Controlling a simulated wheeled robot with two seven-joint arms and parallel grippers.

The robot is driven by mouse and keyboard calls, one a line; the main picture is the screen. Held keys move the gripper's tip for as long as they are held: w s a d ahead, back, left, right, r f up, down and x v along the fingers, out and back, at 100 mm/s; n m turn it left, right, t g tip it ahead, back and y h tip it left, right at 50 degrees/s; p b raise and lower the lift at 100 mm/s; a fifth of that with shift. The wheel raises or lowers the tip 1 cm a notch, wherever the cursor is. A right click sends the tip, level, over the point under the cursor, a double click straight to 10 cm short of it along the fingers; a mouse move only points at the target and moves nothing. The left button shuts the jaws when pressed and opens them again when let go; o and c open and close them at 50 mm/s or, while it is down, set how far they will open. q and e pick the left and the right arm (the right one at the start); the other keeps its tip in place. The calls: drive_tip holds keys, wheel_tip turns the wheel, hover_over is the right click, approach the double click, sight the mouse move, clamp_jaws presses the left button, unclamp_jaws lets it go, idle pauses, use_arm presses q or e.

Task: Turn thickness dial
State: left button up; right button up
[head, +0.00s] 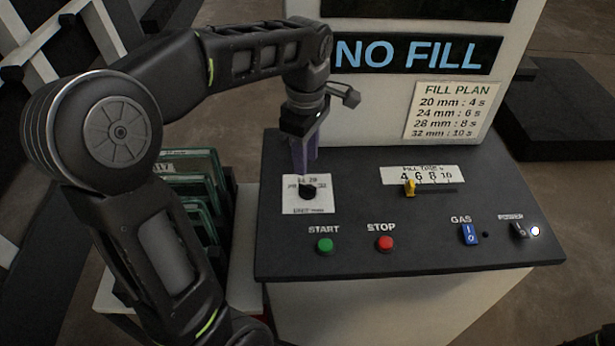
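The thickness dial (307,190) is a small black knob on a white label plate (308,208) at the left of the dark control panel. Numbers are printed around it, partly hidden and too small to read fully. My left gripper (306,168) points down just above and behind the dial, its purple-grey fingers close to the knob. I cannot tell whether the fingers touch the knob or how far apart they are. My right gripper is not in view; only a dark bit shows at the bottom right corner.
The dark panel (350,270) also carries a green START button (324,246), a red STOP button (385,243), a yellow fill-time slider (409,188), a blue GAS switch (470,233) and a power switch (519,230). A "NO FILL" display (410,54) and fill plan sign (447,111) stand behind. Glass panes (190,190) stand at left.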

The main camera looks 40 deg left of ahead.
sight(306, 184)
use_arm(q)
wheel_tip(306, 184, down, 7)
drive_tip(key=shift+f+p, duration=0.2)
drive_tip(key=shift+p, duration=0.25)
drive_tip(key=shift+c, duration=0.4)
clamp_jaws()
